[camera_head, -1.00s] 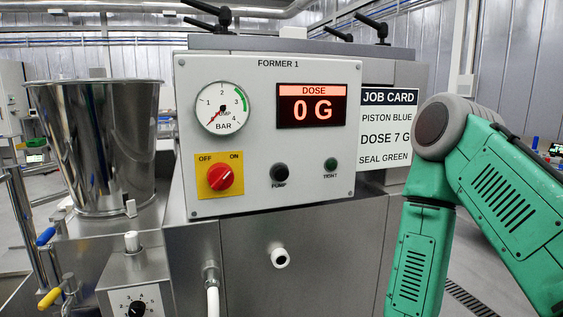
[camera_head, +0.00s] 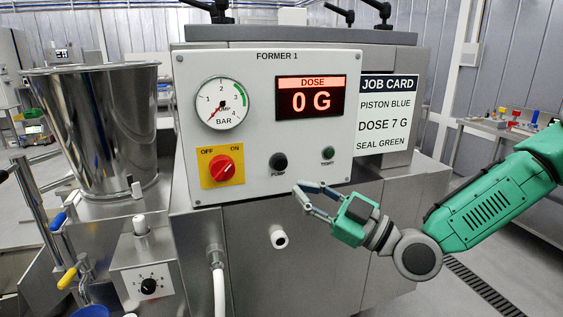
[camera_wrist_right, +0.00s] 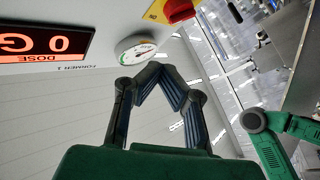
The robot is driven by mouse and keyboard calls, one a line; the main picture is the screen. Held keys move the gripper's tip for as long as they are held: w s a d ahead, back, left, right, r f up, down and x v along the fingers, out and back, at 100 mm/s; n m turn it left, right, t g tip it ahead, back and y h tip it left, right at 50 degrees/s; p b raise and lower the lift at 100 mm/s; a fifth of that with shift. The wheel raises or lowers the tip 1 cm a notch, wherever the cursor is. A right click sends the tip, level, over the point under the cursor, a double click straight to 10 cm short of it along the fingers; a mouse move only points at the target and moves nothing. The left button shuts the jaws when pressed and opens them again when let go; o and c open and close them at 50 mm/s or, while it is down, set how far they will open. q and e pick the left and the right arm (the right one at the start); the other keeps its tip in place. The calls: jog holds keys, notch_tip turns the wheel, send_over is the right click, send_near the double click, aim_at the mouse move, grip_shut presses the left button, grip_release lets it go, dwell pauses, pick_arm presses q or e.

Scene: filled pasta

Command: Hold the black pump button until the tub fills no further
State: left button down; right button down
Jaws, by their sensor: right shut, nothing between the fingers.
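The black pump button (camera_head: 278,162), labelled PUMP, sits low on the white FORMER 1 panel (camera_head: 250,77). My right gripper (camera_head: 297,188) is below and slightly right of the button, its fingers pointing left toward the panel. It is shut and empty, apart from the button. Its fingers also show in the right wrist view (camera_wrist_right: 160,68), tips together. The dose display (camera_head: 310,97) reads 0 G, and the gauge needle (camera_head: 221,103) points low left. The dark green TIGHT lamp (camera_head: 328,153) looks unlit. I cannot make out which vessel is the tub. My left gripper is not in view.
A steel hopper (camera_head: 108,135) stands left of the panel. A red OFF/ON switch (camera_head: 222,168) is left of the button. A white nozzle (camera_head: 279,239) sticks out below the panel. The job card (camera_head: 386,112) reads piston blue, dose 7 G, seal green.

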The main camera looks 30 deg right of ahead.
aim_at(280, 164)
jog(key=shift+w+d+b, duration=0.35)
jog(key=shift+w+b, duration=0.25)
jog(key=shift+w, duration=0.85)
jog(key=shift+w+d+b, duration=0.3)
jog(key=shift+w+b, duration=0.35)
jog(key=shift+w, duration=0.8)
jog(key=shift+w+d+b, duration=0.35)
jog(key=shift+w+b, duration=0.25)
jog(key=shift+w, duration=0.85)
jog(key=shift+w, duration=0.1)
jog(key=shift+w, duration=0.25)
jog(key=shift+w+d+b, duration=0.15)
jog(key=shift+w+b, duration=0.2)
jog(key=shift+b, duration=0.05)
dwell(2.9)
